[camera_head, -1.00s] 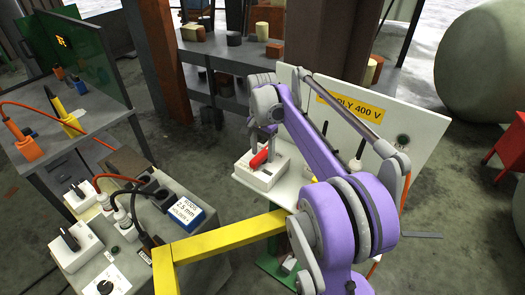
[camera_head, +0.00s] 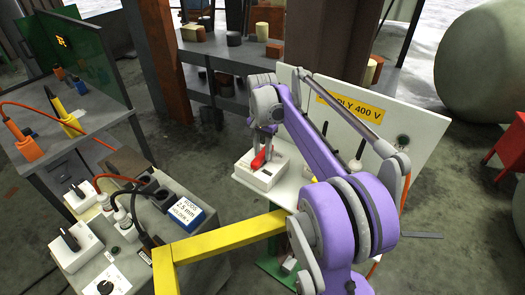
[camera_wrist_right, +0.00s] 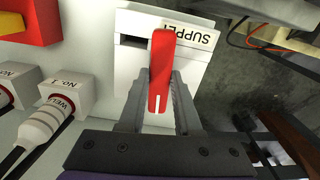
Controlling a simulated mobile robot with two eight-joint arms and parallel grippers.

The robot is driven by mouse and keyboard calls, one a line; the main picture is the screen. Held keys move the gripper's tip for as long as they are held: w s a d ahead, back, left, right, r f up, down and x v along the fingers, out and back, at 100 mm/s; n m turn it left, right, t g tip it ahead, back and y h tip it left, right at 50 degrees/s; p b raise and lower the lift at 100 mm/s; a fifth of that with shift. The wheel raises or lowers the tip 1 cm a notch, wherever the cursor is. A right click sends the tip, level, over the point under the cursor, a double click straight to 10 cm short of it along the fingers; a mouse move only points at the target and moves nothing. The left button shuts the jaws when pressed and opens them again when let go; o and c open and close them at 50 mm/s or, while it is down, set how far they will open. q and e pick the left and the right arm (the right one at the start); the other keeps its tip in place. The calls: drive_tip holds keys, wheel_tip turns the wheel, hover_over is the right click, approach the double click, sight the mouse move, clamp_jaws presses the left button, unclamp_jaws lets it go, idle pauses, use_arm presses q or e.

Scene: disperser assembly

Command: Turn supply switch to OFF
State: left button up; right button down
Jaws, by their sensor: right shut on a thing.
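The supply switch is a white box (camera_head: 266,180) with a red lever (camera_head: 257,162) on top, on a white shelf below the 400 V supply panel. In the right wrist view the box (camera_wrist_right: 128,75) bears an upside-down SUPPLY label, and its red lever (camera_wrist_right: 161,62) stands between my fingers. My right gripper (camera_head: 265,148) reaches down from above and is shut on the red lever. In the right wrist view the fingers (camera_wrist_right: 160,92) lie along both sides of the lever. The lever's base is partly hidden. My left gripper is out of view.
The white supply panel (camera_head: 420,130) stands upright behind my arm. In the right wrist view, white sockets (camera_wrist_right: 72,95) with plugs and a red-and-yellow part (camera_wrist_right: 35,20) sit left of the switch. A grey bench (camera_head: 185,235) with switches and cables is at the lower left.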

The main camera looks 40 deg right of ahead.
drive_tip(key=n, duration=0.8)
drive_tip(key=shift+n, duration=0.4)
drive_tip(key=n, duration=0.4)
drive_tip(key=shift+n, duration=0.3)
drive_tip(key=shift+n+p, duration=0.3)
drive_tip(key=shift+n, duration=1.3)
drive_tip(key=c, duration=0.6)
unclamp_jaws()
